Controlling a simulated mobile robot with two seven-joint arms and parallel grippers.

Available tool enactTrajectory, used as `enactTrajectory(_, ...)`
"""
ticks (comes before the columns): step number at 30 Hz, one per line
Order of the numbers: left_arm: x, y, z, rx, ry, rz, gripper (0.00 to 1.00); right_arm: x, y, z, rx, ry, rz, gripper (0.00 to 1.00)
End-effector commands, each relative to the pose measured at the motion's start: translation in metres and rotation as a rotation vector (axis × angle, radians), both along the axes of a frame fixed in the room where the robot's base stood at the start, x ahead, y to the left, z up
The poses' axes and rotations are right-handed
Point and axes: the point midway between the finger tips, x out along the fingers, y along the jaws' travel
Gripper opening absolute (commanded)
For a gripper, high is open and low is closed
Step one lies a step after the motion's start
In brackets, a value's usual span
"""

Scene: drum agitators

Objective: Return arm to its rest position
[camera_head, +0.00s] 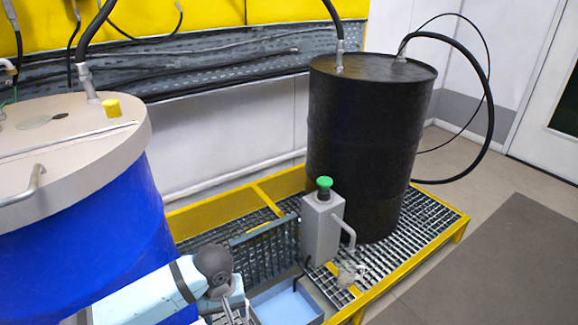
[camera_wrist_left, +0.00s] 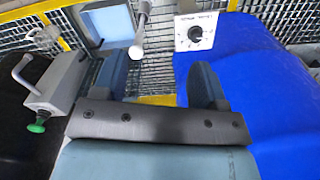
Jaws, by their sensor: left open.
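My left arm (camera_head: 135,297) comes in from the lower left in the head view, in front of the blue drum (camera_head: 85,235). Its gripper (camera_head: 230,308) is at the bottom edge, left of the blue tray (camera_head: 287,307), and partly cut off. In the left wrist view the two fingers of the gripper (camera_wrist_left: 158,75) stand wide apart with nothing held between them. A pale rod with a rounded end (camera_wrist_left: 140,35) shows beyond the fingers. The blue drum also shows at the right (camera_wrist_left: 240,85). My right gripper is in neither view.
A black drum (camera_head: 365,150) stands on a yellow-edged grating (camera_head: 425,225). A grey box with a green button (camera_head: 322,225) stands in front of it. Open floor (camera_head: 500,265) lies at the right.

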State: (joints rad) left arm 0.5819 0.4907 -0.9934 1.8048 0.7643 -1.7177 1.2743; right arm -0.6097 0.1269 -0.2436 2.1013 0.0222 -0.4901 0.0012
Motion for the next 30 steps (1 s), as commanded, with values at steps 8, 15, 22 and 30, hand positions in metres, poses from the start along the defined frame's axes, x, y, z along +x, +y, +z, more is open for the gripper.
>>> enactTrajectory(8,-0.028,-0.04,-0.034,-0.196,-0.092,-0.13,0.66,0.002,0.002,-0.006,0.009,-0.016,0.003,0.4)
enactTrajectory(15,-0.059,-0.075,-0.061,-0.411,-0.291,-0.257,0.66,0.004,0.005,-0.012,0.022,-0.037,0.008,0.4)
enactTrajectory(22,-0.087,-0.074,-0.077,-0.511,-0.637,-0.337,0.66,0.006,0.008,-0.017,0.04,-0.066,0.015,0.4)
enactTrajectory(30,-0.118,-0.025,-0.086,-0.352,-0.968,-0.393,0.66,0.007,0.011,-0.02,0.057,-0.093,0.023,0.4)
